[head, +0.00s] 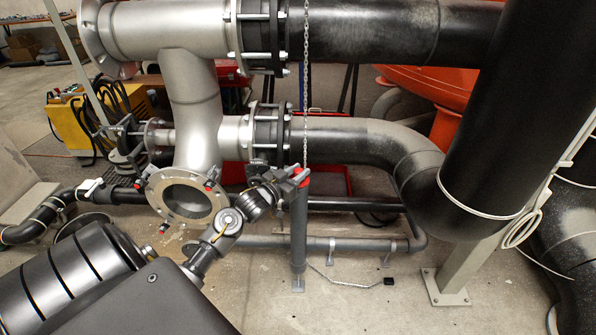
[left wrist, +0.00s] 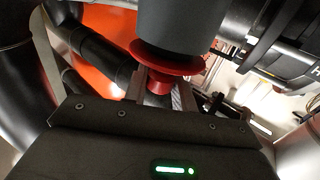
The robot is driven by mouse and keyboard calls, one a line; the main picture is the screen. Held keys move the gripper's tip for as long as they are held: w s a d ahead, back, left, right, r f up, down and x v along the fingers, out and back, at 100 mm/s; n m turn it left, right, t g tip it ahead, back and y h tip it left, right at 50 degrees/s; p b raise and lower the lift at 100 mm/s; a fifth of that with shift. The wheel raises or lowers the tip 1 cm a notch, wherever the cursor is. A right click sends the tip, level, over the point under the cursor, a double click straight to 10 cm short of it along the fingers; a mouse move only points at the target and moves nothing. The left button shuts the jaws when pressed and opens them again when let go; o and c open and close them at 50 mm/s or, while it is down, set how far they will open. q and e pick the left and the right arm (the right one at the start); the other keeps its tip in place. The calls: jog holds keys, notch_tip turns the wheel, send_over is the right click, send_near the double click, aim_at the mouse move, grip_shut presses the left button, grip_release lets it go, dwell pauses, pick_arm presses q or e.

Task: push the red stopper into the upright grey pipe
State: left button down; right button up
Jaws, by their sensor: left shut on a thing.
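The upright grey pipe (head: 299,235) stands on the floor near the middle of the head view. The red stopper (head: 303,178) is at its top end. My left gripper (head: 296,176) reaches in from the left at the pipe's top and is shut on the stopper. In the left wrist view the fingers (left wrist: 165,92) hold the narrow part of the red stopper (left wrist: 160,58). The stopper's wide red rim lies against or very close to the end of the grey pipe (left wrist: 185,22); how deep it sits inside is hidden. My right gripper is not in view.
A chain (head: 306,85) hangs just above the pipe's top. A steel flanged pipe (head: 196,120) stands left of it, and a thick black pipe (head: 350,140) runs behind. A steel post (head: 462,265) stands at right. The floor in front is mostly clear.

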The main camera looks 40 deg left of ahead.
pick_arm(q)
jog(key=shift+p, duration=0.35)
dwell(0.5)
jog(key=shift+f+b, duration=0.35)
jog(key=shift+f, duration=0.2)
dwell(0.4)
jog(key=c, duration=1.4)
grip_release()
jog(key=shift+s+r+p, duration=0.1)
jog(key=shift+s+p, duration=0.55)
jog(key=shift+s, duration=0.2)
jog(key=s+p, duration=0.4)
jog(key=s, duration=0.5)
jog(key=shift+s+p, duration=0.2)
jog(key=shift+p, duration=0.2)
